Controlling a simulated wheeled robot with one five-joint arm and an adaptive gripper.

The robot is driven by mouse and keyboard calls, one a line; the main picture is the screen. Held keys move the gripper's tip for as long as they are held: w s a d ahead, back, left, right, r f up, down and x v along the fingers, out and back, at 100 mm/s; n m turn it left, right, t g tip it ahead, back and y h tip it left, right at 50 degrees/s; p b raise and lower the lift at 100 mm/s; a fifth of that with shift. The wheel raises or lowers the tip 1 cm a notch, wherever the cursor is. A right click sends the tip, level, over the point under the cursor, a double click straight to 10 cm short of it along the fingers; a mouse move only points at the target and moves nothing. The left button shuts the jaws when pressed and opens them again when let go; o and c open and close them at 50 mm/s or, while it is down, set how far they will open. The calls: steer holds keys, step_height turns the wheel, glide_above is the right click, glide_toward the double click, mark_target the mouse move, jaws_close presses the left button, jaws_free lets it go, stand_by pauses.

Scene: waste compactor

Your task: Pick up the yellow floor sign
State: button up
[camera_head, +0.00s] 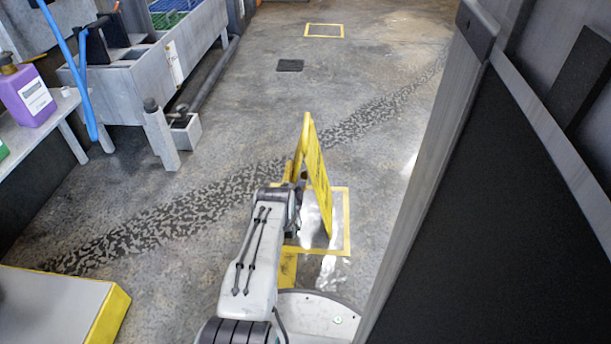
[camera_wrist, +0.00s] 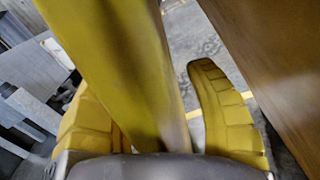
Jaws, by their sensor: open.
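The yellow floor sign (camera_head: 317,172) stands upright like a tent inside a yellow-outlined square on the floor, just beyond the end of my arm in the head view. In the wrist view, a yellow slab of the sign (camera_wrist: 115,60) runs between the fingers of my gripper (camera_wrist: 145,80). The fingers are open, one on either side of the slab. A gap shows between the slab and the right finger. The slab partly hides the left finger, so contact there cannot be told. In the head view, my arm hides part of the sign's lower left.
A dark panel with a grey frame (camera_head: 470,200) stands close on the right. A yellow-edged platform (camera_head: 60,305) is at lower left. A grey bench (camera_head: 150,70) and a shelf with a purple bottle (camera_head: 27,95) line the left. The floor beyond the sign is mostly clear.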

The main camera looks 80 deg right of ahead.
jaws_close()
stand_by(0.5)
steer(key=shift+r, duration=0.25)
